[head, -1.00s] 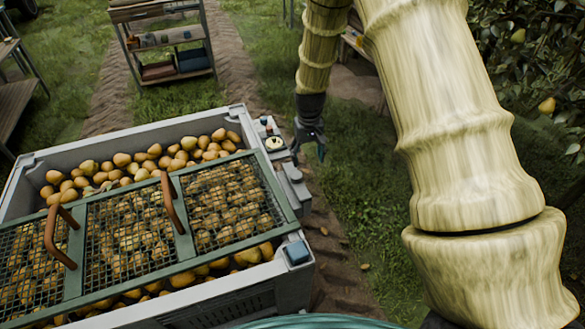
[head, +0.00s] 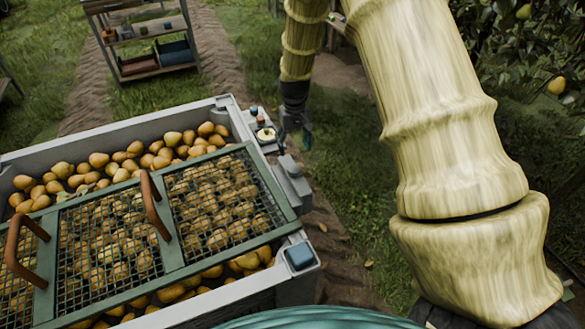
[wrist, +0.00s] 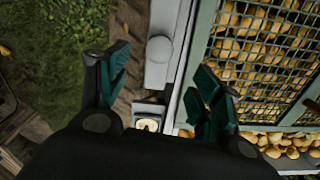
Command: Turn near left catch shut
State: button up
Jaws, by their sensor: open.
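A grey crate (head: 120,129) full of pears has a green-framed mesh lid (head: 176,262) lying over part of it, with brown handles. My gripper (head: 297,132) hangs beyond the crate's right side, close to a grey fixture (head: 291,183) on that side. In the wrist view my gripper (wrist: 162,88) is open and empty. The grey fixture with a round knob (wrist: 160,50) shows beyond and between its fingers, and the right finger overlaps the lid's green edge. A blue block (head: 299,256) sits at the crate's near right corner. I cannot tell which part is the near left catch.
A small ledge with a pale round dish (head: 265,135) and small items is on the crate's right side, next to my gripper. A shelf rack (head: 150,45) stands behind. Pear foliage (head: 545,60) is at the right. Grass right of the crate is open.

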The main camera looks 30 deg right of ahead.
aim_at(294, 168)
notch_tip(294, 168, down, 10)
jog(key=shift+f+p, duration=0.25)
jog(key=shift+p, duration=0.35)
jog(key=c, duration=1.5)
jog(key=shift+o, duration=0.2)
